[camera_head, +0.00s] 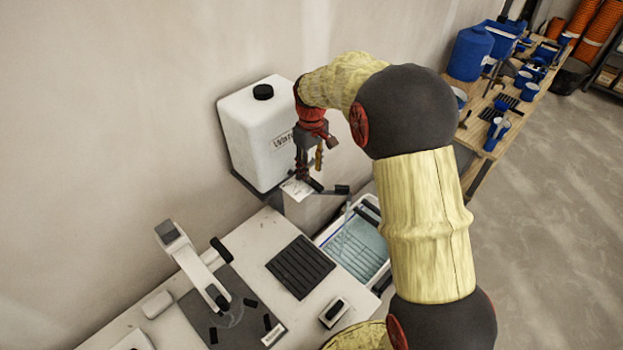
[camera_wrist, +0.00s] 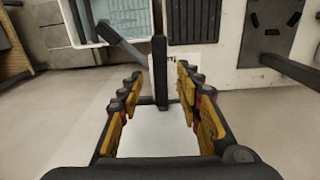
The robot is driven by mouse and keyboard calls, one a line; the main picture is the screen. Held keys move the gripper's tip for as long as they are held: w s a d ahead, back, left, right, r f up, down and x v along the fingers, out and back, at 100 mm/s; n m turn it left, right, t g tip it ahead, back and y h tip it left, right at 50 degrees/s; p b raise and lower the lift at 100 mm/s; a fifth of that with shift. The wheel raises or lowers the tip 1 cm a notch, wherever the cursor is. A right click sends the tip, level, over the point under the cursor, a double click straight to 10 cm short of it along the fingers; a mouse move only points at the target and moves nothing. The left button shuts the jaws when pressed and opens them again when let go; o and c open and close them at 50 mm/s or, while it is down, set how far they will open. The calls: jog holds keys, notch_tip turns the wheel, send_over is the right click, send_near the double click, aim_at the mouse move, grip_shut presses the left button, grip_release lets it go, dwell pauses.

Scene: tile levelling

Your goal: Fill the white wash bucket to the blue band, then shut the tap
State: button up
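The white wash bucket (camera_head: 378,277) stands below the tap, with pale blue-green water inside; it also shows at the top of the wrist view (camera_wrist: 75,25). A thin blue line runs along its inner wall, but I cannot tell how the water stands against it. The tap's dark spout (camera_head: 342,189) points over the bucket, and a thin pale streak hangs below it. My gripper (camera_head: 310,180) is at the tap under the white tank (camera_head: 262,135). In the wrist view its fingers (camera_wrist: 159,88) are apart, with the dark tap lever (camera_wrist: 160,68) between them, with gaps showing on both sides.
A black ribbed mat (camera_head: 300,267) lies left of the bucket on the pale counter (camera_head: 247,238). A grey-white device with an arm (camera_head: 190,262) stands further left on a dark mat. A wooden bench (camera_head: 480,133) with blue containers stands at the back right. Open floor lies right.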

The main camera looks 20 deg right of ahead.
jog(key=shift+f, duration=1.95)
jog(key=shift+c, duration=0.4)
jog(key=c, duration=0.7)
grip_shut()
